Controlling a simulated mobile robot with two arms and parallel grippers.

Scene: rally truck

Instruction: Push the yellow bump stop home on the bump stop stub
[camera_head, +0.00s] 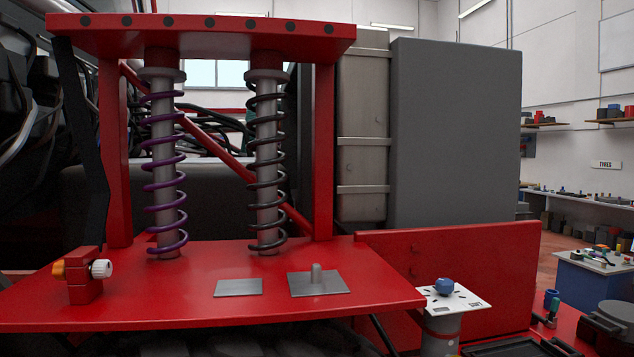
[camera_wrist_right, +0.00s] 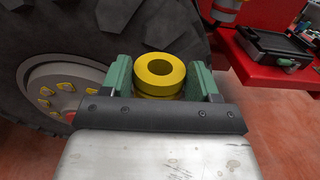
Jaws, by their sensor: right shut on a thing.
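The yellow bump stop (camera_wrist_right: 159,76) is a ringed cylinder with a hole in its top, seen in the right wrist view. My right gripper (camera_wrist_right: 162,80) is shut on it, with a green finger on each side. The bump stop stub (camera_head: 316,273) is a short grey peg on a square metal plate on the red shelf, in the head view. The stub stands bare. My right gripper and the bump stop do not show in the head view. My left gripper is in neither view.
Two coil-spring dampers (camera_head: 163,170) stand behind the stub under a red top beam (camera_head: 200,37). A flat grey plate (camera_head: 238,288) lies left of the stub. A white perforated plate (camera_head: 455,299) with a blue knob stands at right. A large tyre (camera_wrist_right: 60,50) is beside my right gripper.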

